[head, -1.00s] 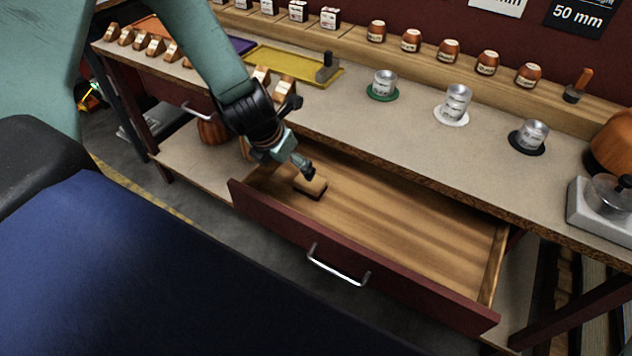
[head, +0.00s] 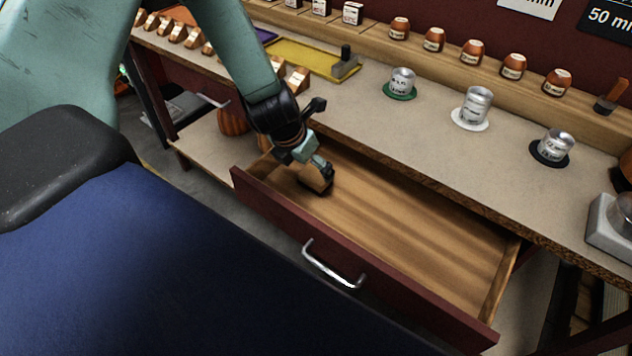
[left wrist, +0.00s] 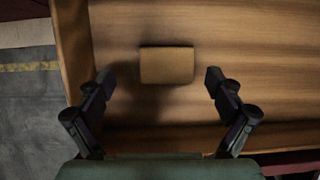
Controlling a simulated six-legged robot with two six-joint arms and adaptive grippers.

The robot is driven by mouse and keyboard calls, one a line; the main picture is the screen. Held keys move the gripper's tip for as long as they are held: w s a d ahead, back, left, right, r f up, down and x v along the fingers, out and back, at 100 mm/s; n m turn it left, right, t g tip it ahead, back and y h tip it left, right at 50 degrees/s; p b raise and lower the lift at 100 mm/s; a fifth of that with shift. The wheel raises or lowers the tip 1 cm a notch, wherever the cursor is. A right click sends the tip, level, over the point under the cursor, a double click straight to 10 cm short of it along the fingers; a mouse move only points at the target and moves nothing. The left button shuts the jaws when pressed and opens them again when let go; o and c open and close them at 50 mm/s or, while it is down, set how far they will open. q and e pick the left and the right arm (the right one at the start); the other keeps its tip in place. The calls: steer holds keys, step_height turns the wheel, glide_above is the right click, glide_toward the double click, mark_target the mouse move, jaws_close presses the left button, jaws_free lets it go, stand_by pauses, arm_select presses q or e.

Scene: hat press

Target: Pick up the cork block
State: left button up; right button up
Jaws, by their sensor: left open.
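The cork block (left wrist: 167,65) is a small tan block lying on the floor of the open wooden drawer (head: 400,225), toward its left end. In the head view the cork block (head: 316,181) is partly covered by my left gripper (head: 322,178). In the left wrist view my left gripper (left wrist: 158,82) is open, with its two fingers spread wide to either side of the block. The block shows ahead of the fingertips, roughly centred between them, and neither finger appears to touch it. My right gripper is not in view.
The drawer's dark red front (head: 350,265) carries a metal handle (head: 330,267). The bench top (head: 430,135) overhangs the drawer's back. Metal cylinders on coloured discs (head: 400,87) and a yellow tray (head: 300,58) stand on it. The drawer's right part is empty.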

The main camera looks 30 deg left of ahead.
mark_target(314, 175)
arm_select(q)
steer(key=shift+w+d+f+b, duration=0.1)
steer(key=shift+f+b, duration=0.3)
steer(key=shift+f, duration=0.4)
steer(key=shift+d+f+b, duration=0.2)
steer(key=shift+f+b, duration=0.1)
steer(key=shift+b, duration=0.05)
steer(key=shift+w+d+f+b, duration=0.1)
steer(key=shift+d+f+b, duration=0.15)
steer(key=shift+f+b, duration=0.25)
steer(key=shift+w+a+f, duration=0.2)
steer(key=shift+w+f, duration=0.15)
steer(key=shift+f, duration=0.1)
steer(key=shift+s+d+r, duration=0.2)
steer(key=shift+r, duration=0.1)
steer(key=shift+c, duration=1.2)
steer(key=shift+w+a+f, duration=0.15)
steer(key=shift+w+f, duration=0.05)
steer(key=shift+f, duration=0.05)
steer(key=c, duration=0.5)
steer(key=shift+s+r, duration=0.1)
steer(key=c, duration=0.4)
